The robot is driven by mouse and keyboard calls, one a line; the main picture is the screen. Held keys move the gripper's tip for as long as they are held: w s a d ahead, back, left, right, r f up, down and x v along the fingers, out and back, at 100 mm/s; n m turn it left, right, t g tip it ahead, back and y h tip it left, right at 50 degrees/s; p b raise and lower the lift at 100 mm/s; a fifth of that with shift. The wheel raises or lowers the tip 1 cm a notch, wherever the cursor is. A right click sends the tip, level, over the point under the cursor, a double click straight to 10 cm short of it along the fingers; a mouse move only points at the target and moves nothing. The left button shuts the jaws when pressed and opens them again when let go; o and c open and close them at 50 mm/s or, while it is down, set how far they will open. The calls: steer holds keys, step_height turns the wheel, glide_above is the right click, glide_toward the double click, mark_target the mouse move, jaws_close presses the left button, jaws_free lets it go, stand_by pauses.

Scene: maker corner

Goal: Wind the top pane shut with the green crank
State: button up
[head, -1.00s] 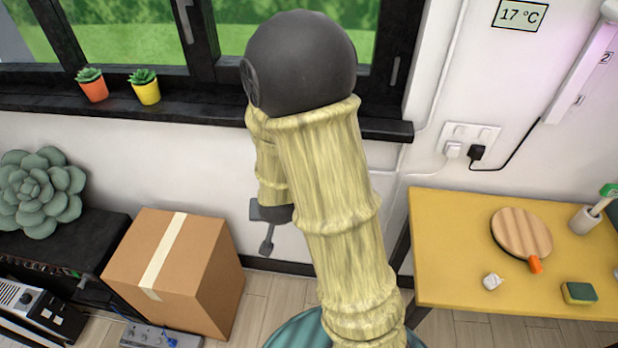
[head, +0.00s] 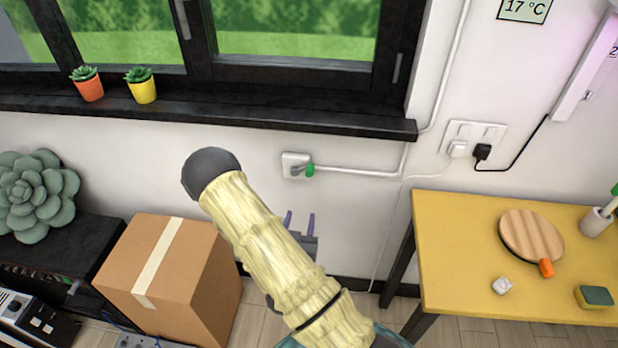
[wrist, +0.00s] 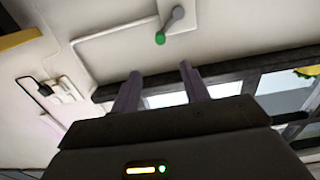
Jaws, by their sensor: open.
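The green crank (head: 309,170) is a small grey handle with a green knob on a white wall box (head: 295,165) below the window sill. A white conduit runs right from the box and then up the wall. The crank also shows in the wrist view (wrist: 160,38) at the upper middle. My gripper (head: 299,218) is open and empty, below the crank and apart from it. Its two purple fingers also show in the wrist view (wrist: 158,85). The window (head: 290,40) shows only its lower part; the top pane is not in the head view.
The dark sill (head: 220,113) holds two potted succulents. A cardboard box (head: 185,275) stands on the floor at left. A yellow table (head: 450,240) at right holds a paddle, a sponge and a small white object. The wall around the crank is clear.

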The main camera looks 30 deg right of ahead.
mark_target(309, 175)
steer(key=shift+w, duration=0.1)
steer(key=b+x, duration=0.4)
steer(key=b, duration=0.1)
steer(key=shift+w+f+b, duration=0.2)
steer(key=shift+w+b, duration=0.15)
steer(key=shift+w+d+b, duration=0.1)
steer(key=shift+d+b, duration=0.05)
steer(key=shift+b, duration=0.3)
steer(key=b, duration=0.5)
steer(key=shift+w+d+b, duration=0.2)
steer(key=shift+d+b, duration=0.15)
steer(key=shift+d, duration=0.05)
steer(key=x, duration=0.5)
steer(key=p+x, duration=0.1)
steer(key=x, duration=0.5)
steer(key=shift+w+d+r, duration=0.2)
steer(key=shift+w+r, duration=0.05)
